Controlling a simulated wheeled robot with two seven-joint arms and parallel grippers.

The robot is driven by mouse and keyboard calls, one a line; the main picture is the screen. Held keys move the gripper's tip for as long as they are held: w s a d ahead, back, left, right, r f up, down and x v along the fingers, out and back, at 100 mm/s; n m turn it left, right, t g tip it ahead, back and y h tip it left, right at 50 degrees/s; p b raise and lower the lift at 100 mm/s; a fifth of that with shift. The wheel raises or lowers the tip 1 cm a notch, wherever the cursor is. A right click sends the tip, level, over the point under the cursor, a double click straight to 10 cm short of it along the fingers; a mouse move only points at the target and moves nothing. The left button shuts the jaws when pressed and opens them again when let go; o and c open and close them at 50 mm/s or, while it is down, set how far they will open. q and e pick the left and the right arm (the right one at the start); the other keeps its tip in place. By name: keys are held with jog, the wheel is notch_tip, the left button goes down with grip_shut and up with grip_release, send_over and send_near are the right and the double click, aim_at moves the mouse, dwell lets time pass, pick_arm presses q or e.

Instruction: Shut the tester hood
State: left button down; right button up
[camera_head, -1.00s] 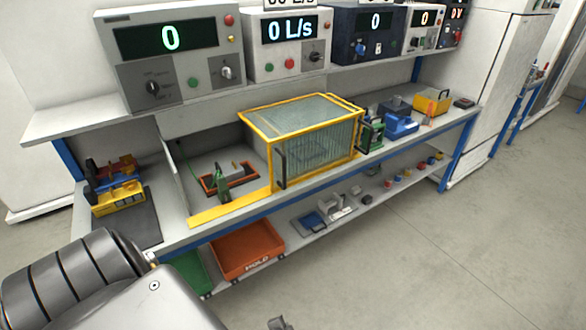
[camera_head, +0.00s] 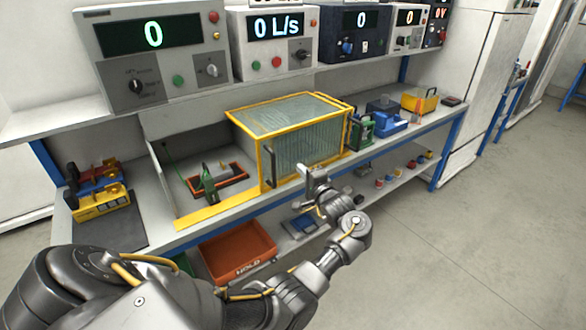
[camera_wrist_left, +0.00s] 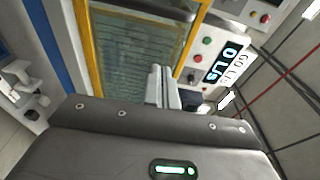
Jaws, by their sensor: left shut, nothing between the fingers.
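The tester hood (camera_head: 300,112) is a yellow-framed box with clear ribbed panels on the bench, with a dark upright handle (camera_head: 272,163) at its front left. Left of it is an uncovered bay holding an orange-framed fixture (camera_head: 232,181) and a green clamp-like part (camera_head: 208,184). My left gripper (camera_head: 303,172) is shut and empty, in front of the hood's front panel and to the right of the handle. In the left wrist view, the shut fingers (camera_wrist_left: 159,72) point toward the hood's ribbed panel (camera_wrist_left: 130,55); contact cannot be told.
An orange bin (camera_head: 238,252) sits on the lower shelf. A blue device (camera_head: 389,123) and a yellow box (camera_head: 420,101) stand right of the hood. Meters line the upper shelf. The floor at right is clear.

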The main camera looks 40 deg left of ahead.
pick_arm(q)
jog(key=a+p, duration=0.3)
jog(key=a, duration=0.5)
jog(key=shift+a, duration=0.3)
jog(key=shift+s, duration=0.1)
jog(key=shift+s+a, duration=0.1)
